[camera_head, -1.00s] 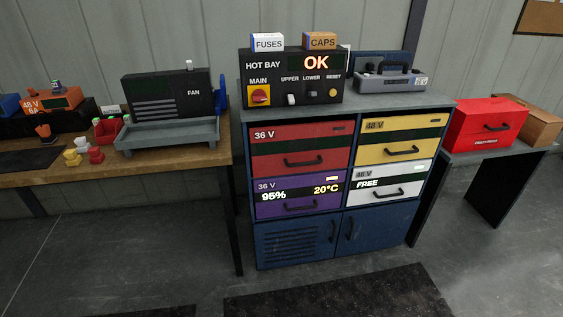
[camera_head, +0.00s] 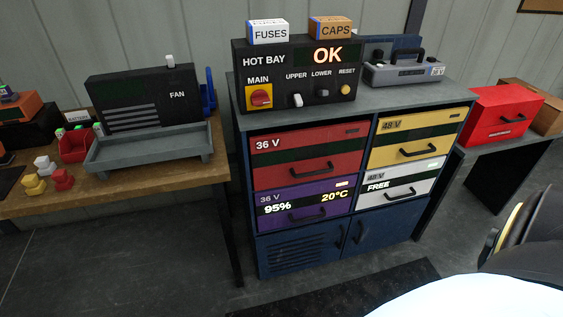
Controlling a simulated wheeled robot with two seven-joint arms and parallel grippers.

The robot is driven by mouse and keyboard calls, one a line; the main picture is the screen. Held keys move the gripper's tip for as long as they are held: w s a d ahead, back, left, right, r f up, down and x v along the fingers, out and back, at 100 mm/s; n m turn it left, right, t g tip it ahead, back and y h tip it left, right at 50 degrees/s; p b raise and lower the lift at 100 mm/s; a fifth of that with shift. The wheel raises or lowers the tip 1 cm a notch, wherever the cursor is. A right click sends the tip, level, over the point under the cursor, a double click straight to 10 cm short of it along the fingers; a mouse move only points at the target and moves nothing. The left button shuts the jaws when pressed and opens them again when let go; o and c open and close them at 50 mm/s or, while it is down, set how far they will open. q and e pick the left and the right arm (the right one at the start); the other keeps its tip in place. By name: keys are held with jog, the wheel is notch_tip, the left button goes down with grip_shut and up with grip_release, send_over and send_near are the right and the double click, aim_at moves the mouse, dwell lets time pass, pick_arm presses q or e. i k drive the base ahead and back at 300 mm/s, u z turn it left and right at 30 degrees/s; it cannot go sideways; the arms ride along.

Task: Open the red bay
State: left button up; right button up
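The red bay (camera_head: 275,165) is the upper left drawer of the blue cabinet (camera_head: 243,180) and is marked 36 V. Its front is flush with the cabinet and looks shut. It has a black handle (camera_head: 313,170) low on its front, a dark band across it and a dark small indicator at its top right. The hot bay control box (camera_head: 265,75) on top reads OK and has a MAIN knob (camera_head: 260,97), UPPER and LOWER switches and a RESET button. Parts of my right arm show at the lower right, but neither gripper shows.
A purple bay (camera_head: 272,222) reading 95% and 20°C sits below. Yellow (camera_head: 400,150) and white (camera_head: 385,201) bays are on the right. A wooden bench (camera_head: 140,188) stands left, a red box (camera_head: 490,127) right. Floor before the cabinet looks mostly clear.

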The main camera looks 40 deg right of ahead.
aim_at(291, 157)
jog(key=z, duration=0.5)
jog(key=i, duration=0.9)
jog(key=z, duration=0.9)
